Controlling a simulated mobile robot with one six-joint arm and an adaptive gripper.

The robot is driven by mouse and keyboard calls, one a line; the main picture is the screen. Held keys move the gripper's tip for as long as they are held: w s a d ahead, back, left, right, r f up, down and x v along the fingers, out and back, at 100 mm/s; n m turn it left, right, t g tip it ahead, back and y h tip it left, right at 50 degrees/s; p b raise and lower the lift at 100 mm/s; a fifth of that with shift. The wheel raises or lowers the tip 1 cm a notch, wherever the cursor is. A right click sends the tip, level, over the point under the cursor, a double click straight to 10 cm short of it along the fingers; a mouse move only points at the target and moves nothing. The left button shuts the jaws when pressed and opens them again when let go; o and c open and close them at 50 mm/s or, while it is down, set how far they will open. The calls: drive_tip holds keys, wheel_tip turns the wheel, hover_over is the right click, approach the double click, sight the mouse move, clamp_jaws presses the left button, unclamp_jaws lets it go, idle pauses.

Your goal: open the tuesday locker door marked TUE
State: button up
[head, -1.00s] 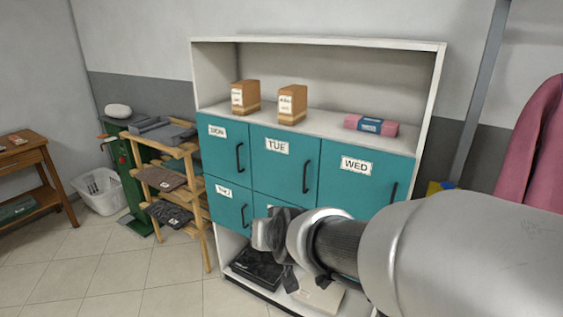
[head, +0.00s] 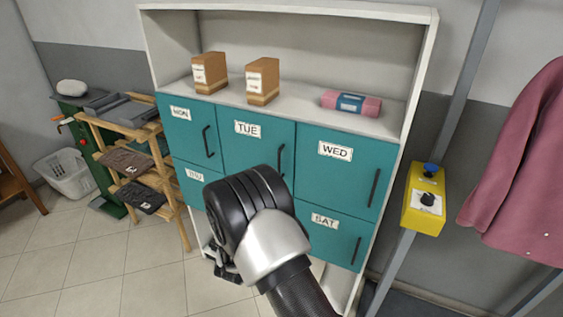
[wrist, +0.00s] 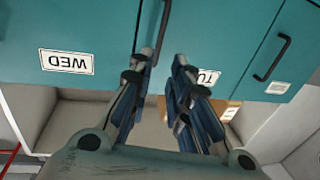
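The TUE locker door (head: 238,155) is teal, shut, and in the middle of the upper row; its white TUE label (head: 247,129) is readable. Its dark vertical handle (head: 281,158) is on the door's right side, with the lower end close to my arm's end in the head view. In the wrist view, which is upside down, my gripper (wrist: 161,62) is open in front of the doors. The TUE handle (wrist: 163,28) shows beside the left finger's tip, and the right finger partly covers the TUE label (wrist: 208,76). I cannot tell whether a finger touches the handle.
The MON door (head: 188,135) and WED door (head: 342,178) flank TUE, both shut. A wooden rack (head: 172,195) stands left; a yellow control box (head: 425,198) and a pink garment (head: 520,165) are right.

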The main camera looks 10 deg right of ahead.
sight(279, 165)
drive_tip(key=b+x, duration=0.3)
drive_tip(key=x, duration=1.3)
drive_tip(key=shift+w+d, duration=0.15)
drive_tip(key=shift+w, duration=0.1)
drive_tip(key=shift+c, duration=0.6)
clamp_jaws()
